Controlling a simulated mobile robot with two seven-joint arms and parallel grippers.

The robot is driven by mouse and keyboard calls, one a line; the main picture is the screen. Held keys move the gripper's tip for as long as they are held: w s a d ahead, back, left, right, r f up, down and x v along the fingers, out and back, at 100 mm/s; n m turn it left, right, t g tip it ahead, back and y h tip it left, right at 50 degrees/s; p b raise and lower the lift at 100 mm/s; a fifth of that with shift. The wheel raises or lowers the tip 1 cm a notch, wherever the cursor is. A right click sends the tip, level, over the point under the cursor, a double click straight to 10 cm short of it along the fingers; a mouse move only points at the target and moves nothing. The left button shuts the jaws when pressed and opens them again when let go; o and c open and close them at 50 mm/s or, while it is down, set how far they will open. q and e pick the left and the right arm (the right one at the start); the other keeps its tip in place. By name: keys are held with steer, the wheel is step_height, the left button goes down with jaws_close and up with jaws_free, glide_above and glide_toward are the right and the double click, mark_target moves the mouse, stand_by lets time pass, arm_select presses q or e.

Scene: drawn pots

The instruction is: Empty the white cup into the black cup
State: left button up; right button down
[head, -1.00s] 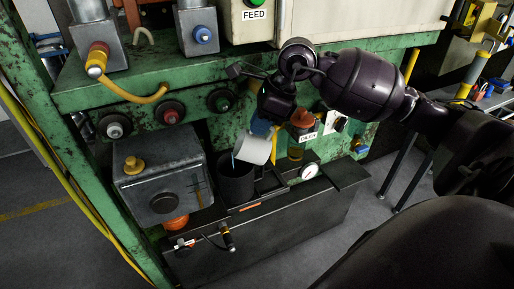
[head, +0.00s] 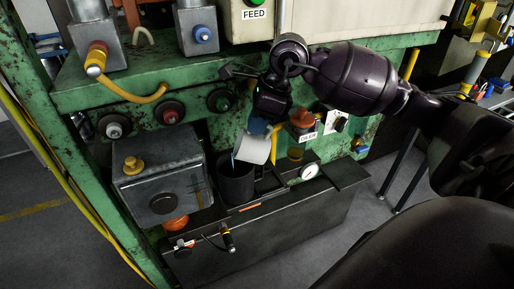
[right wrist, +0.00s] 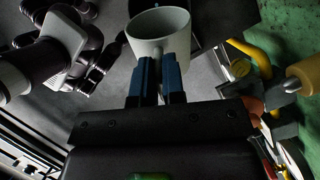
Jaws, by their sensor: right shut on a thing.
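The white cup (head: 253,149) is tilted to the left above the black cup (head: 235,182) in the head view, its mouth over the black cup's rim. A thin blue streak shows at the white cup's mouth. My right gripper (head: 262,126) is shut on the white cup. In the right wrist view, the blue fingers of my right gripper (right wrist: 160,70) are against the wall of the white cup (right wrist: 158,27). The black cup stands upright on the dark ledge; its inside is dark and its contents cannot be made out. My left gripper is not in the head view.
A grey metal box (head: 160,178) with a yellow knob stands left of the black cup. A white gauge (head: 309,171) and an orange-brown oiler (head: 302,119) are to the right. The green machine frame (head: 200,98) is behind.

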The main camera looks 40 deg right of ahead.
steer(key=shift+w+a+r, duration=0.1)
stand_by(0.7)
steer(key=shift+w+a+r+g+h, duration=0.1)
steer(key=shift+a+g+h, duration=0.05)
steer(key=shift+g+h, duration=0.2)
stand_by(0.6)
steer(key=shift+a, duration=0.1)
steer(key=shift+w+a+r+h, duration=0.15)
steer(key=shift+w+a+h, duration=0.05)
steer(key=shift+h, duration=0.15)
stand_by(0.5)
stand_by(0.6)
steer(key=shift+g, duration=0.25)
steer(key=shift+w+a+r+h, duration=0.15)
steer(key=shift+w+a+h, duration=0.1)
steer(key=shift+h, duration=0.05)
